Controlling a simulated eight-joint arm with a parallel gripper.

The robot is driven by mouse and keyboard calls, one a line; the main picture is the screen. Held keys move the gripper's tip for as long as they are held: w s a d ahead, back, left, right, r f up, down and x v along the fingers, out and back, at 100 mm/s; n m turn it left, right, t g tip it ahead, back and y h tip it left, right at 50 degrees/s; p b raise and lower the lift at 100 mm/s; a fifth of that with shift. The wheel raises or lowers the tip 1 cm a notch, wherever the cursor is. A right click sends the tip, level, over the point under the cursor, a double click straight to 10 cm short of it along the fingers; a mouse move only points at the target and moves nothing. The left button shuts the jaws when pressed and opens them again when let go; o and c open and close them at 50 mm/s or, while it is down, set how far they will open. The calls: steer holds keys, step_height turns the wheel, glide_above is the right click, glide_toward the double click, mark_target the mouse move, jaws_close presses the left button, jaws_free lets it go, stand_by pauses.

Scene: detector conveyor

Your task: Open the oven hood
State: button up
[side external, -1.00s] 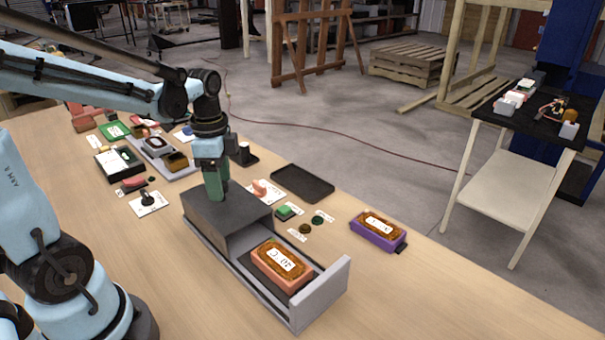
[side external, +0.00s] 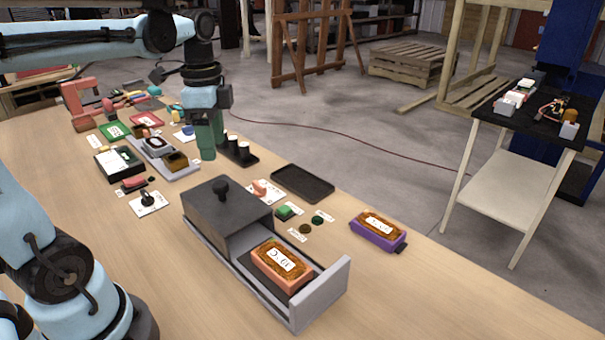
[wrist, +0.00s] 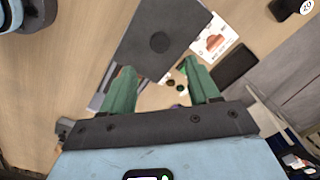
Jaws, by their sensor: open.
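The oven is a grey tray (side external: 340,283) with a dark box-shaped hood (side external: 207,212) over its left half and a black round knob (side external: 221,187) on top. The right half of the tray is uncovered and holds an orange pan with a brown, labelled loaf (side external: 282,262). My gripper (side external: 207,150) has green fingers and hangs in the air above and behind the hood, clear of the knob. In the wrist view the fingers (wrist: 163,88) are spread with nothing between them. The hood (wrist: 165,25) and its knob (wrist: 159,42) show beyond the fingertips there.
A purple pan with a loaf (side external: 378,230) stands right of the oven. A black flat tray (side external: 303,182), small green pieces (side external: 288,211) and cards lie behind it. Several parts and trays (side external: 160,155) crowd the back left. The table in front is clear.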

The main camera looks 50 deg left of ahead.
steer(key=shift+r, duration=1.45)
steer(key=s+d+f+n+t, duration=0.1)
steer(key=d+f+n+t, duration=0.6)
steer(key=d+f+n, duration=0.2)
steer(key=shift+d, duration=0.8)
